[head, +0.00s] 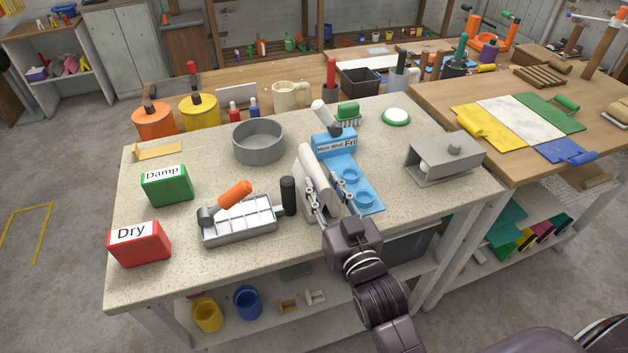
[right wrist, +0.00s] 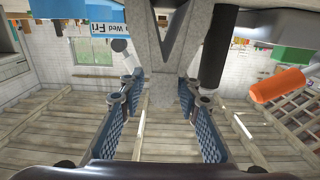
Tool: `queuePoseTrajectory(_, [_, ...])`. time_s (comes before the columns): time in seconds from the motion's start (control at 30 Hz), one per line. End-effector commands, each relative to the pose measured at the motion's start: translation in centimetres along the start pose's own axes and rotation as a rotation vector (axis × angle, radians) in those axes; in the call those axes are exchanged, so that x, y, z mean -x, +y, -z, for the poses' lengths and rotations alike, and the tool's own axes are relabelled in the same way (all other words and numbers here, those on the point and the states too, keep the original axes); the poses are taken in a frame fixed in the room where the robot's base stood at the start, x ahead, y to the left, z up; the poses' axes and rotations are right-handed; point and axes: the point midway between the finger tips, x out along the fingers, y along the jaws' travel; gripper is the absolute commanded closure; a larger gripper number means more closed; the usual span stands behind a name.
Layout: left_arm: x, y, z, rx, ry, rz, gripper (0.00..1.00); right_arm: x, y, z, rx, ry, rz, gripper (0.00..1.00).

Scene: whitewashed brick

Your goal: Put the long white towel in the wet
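A long whitish rolled piece (head: 313,168), possibly the towel, leans by a grey V-shaped stand (right wrist: 165,50) on the speckled worktop. My right gripper (head: 323,206) is at the stand's near end. In the right wrist view its two blue-padded fingers are spread, with the stand beyond and between them; I see no grip on anything. A blue box (head: 335,146) behind it reads "Mon Wed Fri". A green box (head: 168,187) reads "Damp" and a red box (head: 140,247) reads "Dry". I see no label reading "Wet". My left gripper is out of view.
A grey pot (head: 258,141) and a grey holder (head: 456,160) stand farther off.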

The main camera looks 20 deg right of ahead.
Motion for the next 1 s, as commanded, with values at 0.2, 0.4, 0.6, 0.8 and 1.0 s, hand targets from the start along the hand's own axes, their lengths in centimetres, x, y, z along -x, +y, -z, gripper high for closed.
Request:
queuePoseTrajectory(0.2, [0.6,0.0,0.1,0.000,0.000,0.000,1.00,-1.5,-0.1,0.4,0.000,0.001,0.000,0.70])
queuePoseTrajectory(0.4, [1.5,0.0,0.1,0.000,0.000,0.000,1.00,-4.5,-0.3,0.8,0.001,0.000,-0.001,0.70])
queuePoseTrajectory(0.6, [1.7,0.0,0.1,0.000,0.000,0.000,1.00,-5.8,-0.3,0.6,0.000,-0.001,-0.001,0.70])
queuePoseTrajectory(0.8, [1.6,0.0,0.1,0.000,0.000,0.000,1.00,-5.8,-0.3,0.6,0.000,-0.001,-0.001,0.72])
queuePoseTrajectory(1.0, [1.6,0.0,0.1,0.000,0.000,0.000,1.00,-5.7,-0.3,0.6,0.000,-0.001,-0.001,0.94])
